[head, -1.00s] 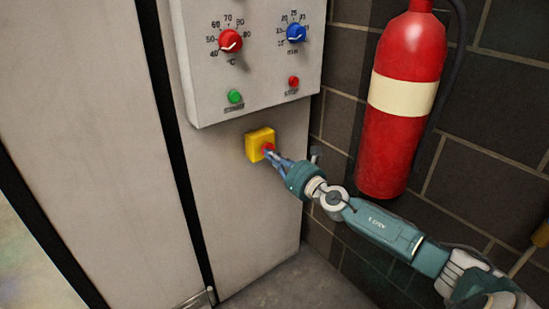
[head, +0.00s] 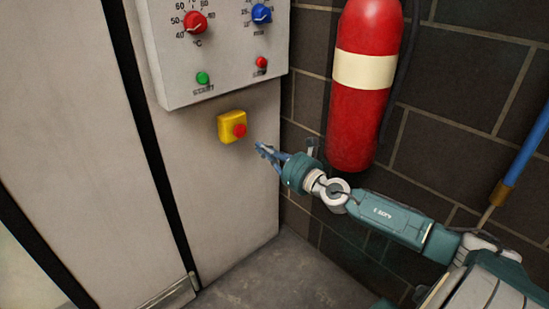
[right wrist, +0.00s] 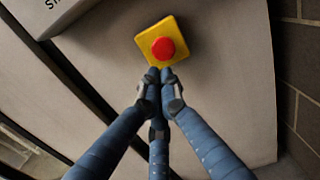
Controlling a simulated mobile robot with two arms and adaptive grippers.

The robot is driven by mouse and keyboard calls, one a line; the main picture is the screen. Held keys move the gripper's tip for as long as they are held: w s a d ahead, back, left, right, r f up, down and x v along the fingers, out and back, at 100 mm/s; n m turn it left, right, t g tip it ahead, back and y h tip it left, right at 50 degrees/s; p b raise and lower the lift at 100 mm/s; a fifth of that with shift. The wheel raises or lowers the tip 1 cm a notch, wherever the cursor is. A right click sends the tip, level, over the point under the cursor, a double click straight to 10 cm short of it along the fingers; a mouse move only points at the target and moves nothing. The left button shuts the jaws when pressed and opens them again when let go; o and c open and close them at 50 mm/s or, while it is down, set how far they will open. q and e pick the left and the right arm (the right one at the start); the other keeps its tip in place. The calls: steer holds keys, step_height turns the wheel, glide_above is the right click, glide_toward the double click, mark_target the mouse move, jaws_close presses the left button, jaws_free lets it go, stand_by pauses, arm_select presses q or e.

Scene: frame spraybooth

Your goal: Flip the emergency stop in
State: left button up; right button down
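The emergency stop is a yellow box (head: 226,122) with a round red button (head: 239,130), fixed to the grey cabinet front below the control panel. My right gripper (head: 259,147) is to the right of the button and slightly lower, with a small gap between them. In the right wrist view, the red button (right wrist: 163,48) is in full view just beyond the fingertips (right wrist: 158,72). The blue fingers are drawn together at their tips with nothing between them. Whether the button is pushed in cannot be told. My left gripper is not in view.
The control panel (head: 215,50) above has a red dial, a blue dial, a green button and a small red button. A red fire extinguisher (head: 365,110) hangs on the dark brick wall at the right, just above my right arm. The floor (head: 285,275) below is clear.

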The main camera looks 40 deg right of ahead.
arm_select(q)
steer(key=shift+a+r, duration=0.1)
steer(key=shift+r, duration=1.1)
arm_select(e)
steer(key=shift+s+d, duration=0.15)
steer(key=shift+s, duration=2.1)
steer(key=shift+f, duration=0.1)
